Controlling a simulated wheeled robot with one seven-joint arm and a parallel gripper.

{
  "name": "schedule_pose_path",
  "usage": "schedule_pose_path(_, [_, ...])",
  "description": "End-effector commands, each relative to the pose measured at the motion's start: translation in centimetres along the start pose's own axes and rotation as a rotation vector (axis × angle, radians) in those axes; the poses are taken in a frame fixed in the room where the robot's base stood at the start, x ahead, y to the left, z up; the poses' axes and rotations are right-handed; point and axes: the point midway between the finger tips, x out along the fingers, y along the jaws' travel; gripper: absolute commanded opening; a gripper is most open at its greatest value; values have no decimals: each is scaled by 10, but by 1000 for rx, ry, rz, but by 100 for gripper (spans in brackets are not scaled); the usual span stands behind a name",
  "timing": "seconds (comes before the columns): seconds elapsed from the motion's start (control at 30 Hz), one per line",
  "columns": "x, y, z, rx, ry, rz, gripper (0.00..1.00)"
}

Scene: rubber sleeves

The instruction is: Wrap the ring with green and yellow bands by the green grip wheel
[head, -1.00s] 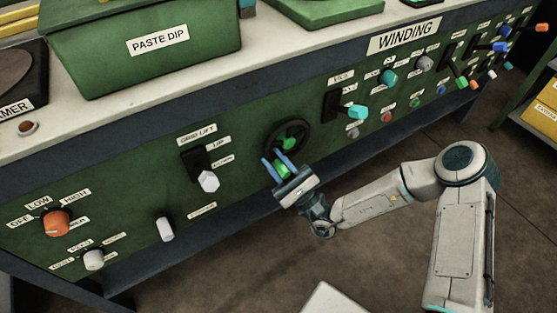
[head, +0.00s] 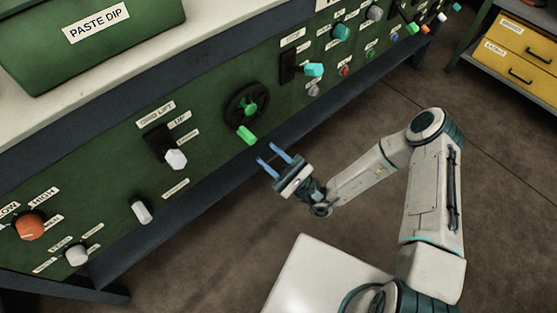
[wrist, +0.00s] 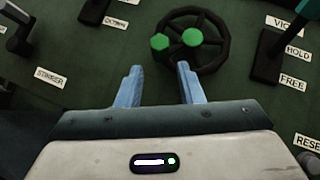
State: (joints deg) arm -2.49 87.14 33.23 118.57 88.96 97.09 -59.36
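The grip wheel has a black rim (head: 231,106), a green hub (head: 250,110) and a green grip (head: 246,135), and stands on the green front panel. The grip points down and slightly left. In the wrist view the grip (wrist: 160,42) is left of the hub (wrist: 193,37). My gripper (head: 268,154) is open and empty, in front of and below the grip, with a gap between. In the wrist view its blue fingers (wrist: 159,69) are apart, below the grip. I see no ring with green and yellow bands in these views.
A lever with a cyan knob (head: 313,69) is right of the wheel. A lever with a white knob (head: 176,159) is left, and an orange dial (head: 30,226) farther left. The green paste dip box (head: 95,35) is on the bench. Floor in front is clear.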

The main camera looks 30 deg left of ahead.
Motion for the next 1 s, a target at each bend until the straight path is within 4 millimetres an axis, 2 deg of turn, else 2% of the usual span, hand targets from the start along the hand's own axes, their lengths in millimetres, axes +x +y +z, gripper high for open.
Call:
schedule_pose_path(0.1, [-17, -1, 0, 0, 1, -2, 34])
schedule_pose_path(0.3, [-29, 0, 0, 0, -1, 0, 34])
schedule_pose_path(0.83, [-28, 0, 0, 0, -2, 2, 34])
schedule_pose_path(1.0, [-17, -9, 18, -2, -26, 76, 34])
